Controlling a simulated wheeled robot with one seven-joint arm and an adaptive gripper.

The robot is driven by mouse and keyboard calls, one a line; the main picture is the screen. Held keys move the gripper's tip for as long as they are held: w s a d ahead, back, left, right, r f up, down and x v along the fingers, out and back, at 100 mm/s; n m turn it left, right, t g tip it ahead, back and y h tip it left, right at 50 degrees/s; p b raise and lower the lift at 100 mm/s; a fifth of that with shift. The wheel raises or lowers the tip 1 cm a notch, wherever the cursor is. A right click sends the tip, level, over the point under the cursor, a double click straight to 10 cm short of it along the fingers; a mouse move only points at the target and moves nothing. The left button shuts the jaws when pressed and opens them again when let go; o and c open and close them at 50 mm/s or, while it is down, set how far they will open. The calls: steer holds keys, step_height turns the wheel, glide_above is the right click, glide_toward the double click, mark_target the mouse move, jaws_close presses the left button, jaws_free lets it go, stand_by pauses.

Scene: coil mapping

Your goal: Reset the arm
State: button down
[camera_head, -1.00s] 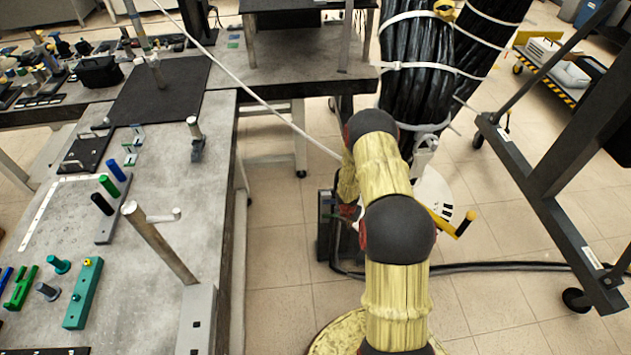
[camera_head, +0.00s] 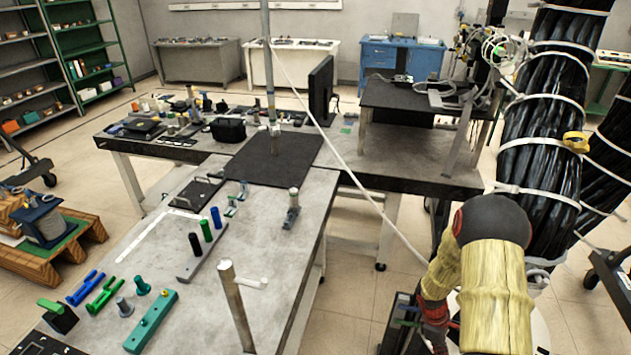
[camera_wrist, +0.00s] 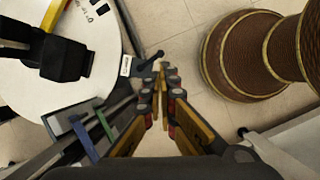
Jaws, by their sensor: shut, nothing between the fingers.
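My gripper (camera_wrist: 161,88) shows in the wrist view with its fingertips together and nothing between them. My gripper cannot be made out there.
The grey workbench (camera_head: 255,225) holds pegs, handles and a teal block (camera_head: 151,321). A tall bundle of black cables (camera_head: 540,130) stands close behind my arm. A dark post with blue and green strips (camera_wrist: 95,135) lies beside my fingers. Tiled floor separates bench and arm.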

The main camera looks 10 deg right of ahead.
steer(key=s+a+r+m+t+y, duration=0.1)
steer(key=s+a+r+m+t, duration=0.1)
steer(key=a+r, duration=0.7)
steer(key=s+a+r+m+t+y, duration=0.1)
steer(key=s+a+r+m+t, duration=0.2)
steer(key=a+r, duration=0.7)
steer(key=s+a+r+m+t+y, duration=0.1)
steer(key=s+a+r+m+t, duration=0.2)
steer(key=r, duration=2.3)
steer(key=s+a+m, duration=0.1)
steer(key=s+a, duration=0.2)
steer(key=a, duration=0.3)
steer(key=shift+s+a+r, duration=0.2)
steer(key=shift+s+a, duration=0.1)
